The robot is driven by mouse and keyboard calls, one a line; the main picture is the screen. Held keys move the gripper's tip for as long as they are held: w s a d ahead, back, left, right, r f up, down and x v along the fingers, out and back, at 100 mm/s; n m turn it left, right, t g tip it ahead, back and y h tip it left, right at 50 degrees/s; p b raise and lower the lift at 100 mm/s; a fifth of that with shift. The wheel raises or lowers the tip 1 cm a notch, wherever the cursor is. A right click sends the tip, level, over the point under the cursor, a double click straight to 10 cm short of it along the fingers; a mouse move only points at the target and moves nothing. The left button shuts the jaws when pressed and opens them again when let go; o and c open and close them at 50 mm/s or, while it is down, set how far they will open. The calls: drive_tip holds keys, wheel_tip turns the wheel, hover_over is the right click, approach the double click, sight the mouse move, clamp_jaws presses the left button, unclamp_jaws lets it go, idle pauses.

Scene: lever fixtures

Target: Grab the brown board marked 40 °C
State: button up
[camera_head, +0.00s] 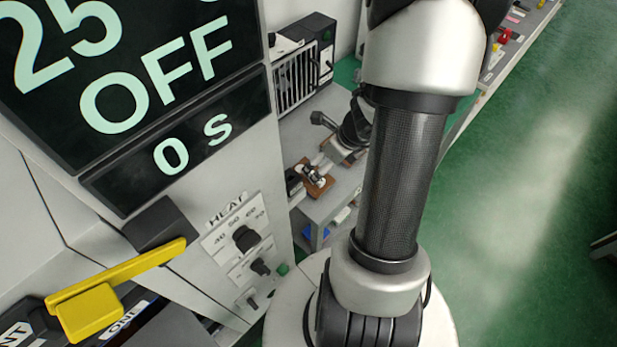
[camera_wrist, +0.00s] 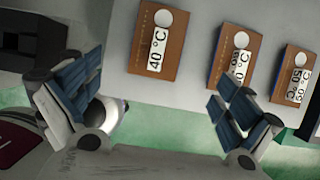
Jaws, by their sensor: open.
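The brown board marked 40 °C (camera_wrist: 141,60) lies flat on a grey surface at the top centre of the wrist view. It is the leftmost of three similar boards and has a round light disc above its white label. My gripper (camera_wrist: 156,80) is open, with one blue-padded finger to the lower left of the board and the other to its lower right. Nothing is between the fingers, and they appear apart from the board. In the head view my gripper (camera_head: 350,130) is small and partly hidden by my arm; board markings are unreadable there.
The middle board (camera_wrist: 221,73) stands near my right finger, and the third board (camera_wrist: 283,88) is farther right. A dark block (camera_wrist: 35,28) is at upper left. In the head view, a panel with a heat knob (camera_head: 245,238) and a yellow lever (camera_head: 115,285) stand left.

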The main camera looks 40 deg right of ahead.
drive_tip(key=b, duration=0.3)
hover_over(312, 173)
drive_tip(key=s, duration=0.3)
wheel_tip(312, 173, down, 5)
drive_tip(key=shift+d+f, duration=0.15)
drive_tip(key=shift+w+b+x, duration=0.15)
drive_tip(key=shift+b+x, duration=0.7)
drive_tip(key=shift+x, duration=0.75)
drive_tip(key=shift+w+b+x, duration=0.15)
drive_tip(key=shift+b+x, duration=0.65)
drive_tip(key=shift+x, duration=0.75)
drive_tip(key=shift+r, duration=0.2)
drive_tip(key=shift+c, duration=0.3)
drive_tip(key=c, duration=1.1)
